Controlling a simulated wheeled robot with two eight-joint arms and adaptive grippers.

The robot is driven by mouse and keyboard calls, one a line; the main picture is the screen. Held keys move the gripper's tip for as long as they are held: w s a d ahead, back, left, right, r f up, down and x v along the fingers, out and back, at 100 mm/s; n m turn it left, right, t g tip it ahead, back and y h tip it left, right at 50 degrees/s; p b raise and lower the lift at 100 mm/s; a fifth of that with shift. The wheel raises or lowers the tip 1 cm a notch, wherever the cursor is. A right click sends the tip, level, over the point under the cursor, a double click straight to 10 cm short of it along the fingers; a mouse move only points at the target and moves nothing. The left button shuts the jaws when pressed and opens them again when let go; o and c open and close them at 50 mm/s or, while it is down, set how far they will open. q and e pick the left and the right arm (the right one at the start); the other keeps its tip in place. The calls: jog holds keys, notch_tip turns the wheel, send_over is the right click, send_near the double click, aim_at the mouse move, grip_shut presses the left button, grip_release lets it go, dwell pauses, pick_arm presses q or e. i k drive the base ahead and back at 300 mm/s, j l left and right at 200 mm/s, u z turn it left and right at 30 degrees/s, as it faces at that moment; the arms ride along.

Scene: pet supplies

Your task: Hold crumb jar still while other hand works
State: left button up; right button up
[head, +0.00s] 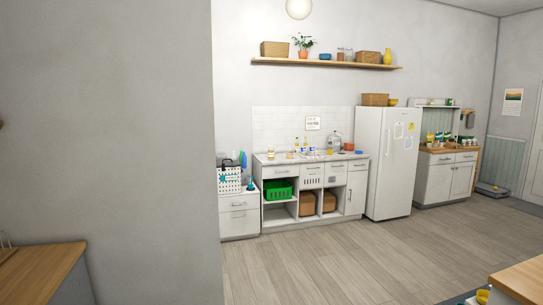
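No jar that I can single out as the crumb jar is clear from here. Several small bottles and jars, among them a large clear jar (334,142), stand on the far white counter (283,160), too small to tell apart. Two small jars (345,54) stand on the wall shelf. Neither my left nor my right gripper is in view, and nothing shows being held.
A grey wall (105,120) fills the left side. A wooden worktop (40,268) is at lower left and another (522,278) at lower right. A white fridge (390,160) stands right of the counter; a second counter (447,158) is beyond. The wooden floor (330,255) between is clear.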

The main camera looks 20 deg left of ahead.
aim_at(270, 151)
jog(key=i+j+u, duration=0.15)
jog(key=i, duration=0.9)
jog(key=i+j+u, duration=0.2)
jog(key=i, duration=1.5)
jog(key=i+l+u, duration=0.1)
jog(key=i, duration=0.55)
jog(key=i+l, duration=0.1)
jog(key=i, duration=0.6)
jog(key=i+l+u, duration=0.1)
jog(key=i, duration=0.55)
jog(key=i+u, duration=0.35)
jog(key=i, duration=0.35)
jog(key=i+l+u, duration=0.1)
jog(key=i+u, duration=0.25)
jog(key=i, duration=0.35)
